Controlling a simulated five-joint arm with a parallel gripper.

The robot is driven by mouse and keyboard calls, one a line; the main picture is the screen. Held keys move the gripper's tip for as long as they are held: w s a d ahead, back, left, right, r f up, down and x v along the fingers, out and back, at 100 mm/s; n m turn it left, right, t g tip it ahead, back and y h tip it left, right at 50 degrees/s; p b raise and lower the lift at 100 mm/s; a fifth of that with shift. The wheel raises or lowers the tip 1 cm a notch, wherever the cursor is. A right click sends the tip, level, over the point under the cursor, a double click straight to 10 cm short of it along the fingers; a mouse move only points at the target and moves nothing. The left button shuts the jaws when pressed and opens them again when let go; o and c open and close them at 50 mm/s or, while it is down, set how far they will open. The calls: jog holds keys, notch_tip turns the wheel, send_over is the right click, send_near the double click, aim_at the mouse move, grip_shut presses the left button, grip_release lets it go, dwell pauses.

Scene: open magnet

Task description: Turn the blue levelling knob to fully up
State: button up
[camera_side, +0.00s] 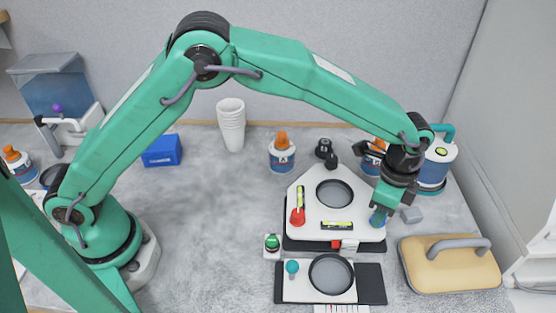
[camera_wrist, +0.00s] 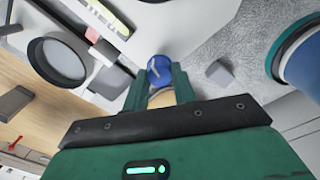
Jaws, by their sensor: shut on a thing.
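The blue levelling knob (camera_wrist: 159,70) is round with a pale line on its top. In the wrist view it sits between the two green fingers of my gripper (camera_wrist: 160,84), which are shut on it. In the side view the knob (camera_side: 378,218) shows at the right corner of a white plate (camera_side: 313,222), below my gripper (camera_side: 381,206). The plate carries a round dark-rimmed dish (camera_side: 335,194), a red knob (camera_side: 298,216) and two yellow-green level vials (camera_side: 337,225). My fingers hide part of the blue knob's sides.
A tan block with a grey handle (camera_side: 450,268) lies right of the plate. A small grey block (camera_side: 411,215) lies beside my gripper. The counter at left centre is clear.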

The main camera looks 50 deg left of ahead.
jog(key=n, duration=0.6)
jog(key=shift+w+a+f+n, duration=0.1)
jog(key=shift+a+n, duration=0.2)
jog(key=n, duration=1.2)
jog(key=shift+a+n, duration=0.1)
jog(key=shift+n, duration=0.3)
jog(key=n, duration=0.5)
jog(key=shift+s+f, duration=0.1)
jog(key=shift+s, duration=0.1)
jog(key=o, duration=1)
jog(key=shift+t, duration=0.3)
jog(key=shift+r, duration=0.2)
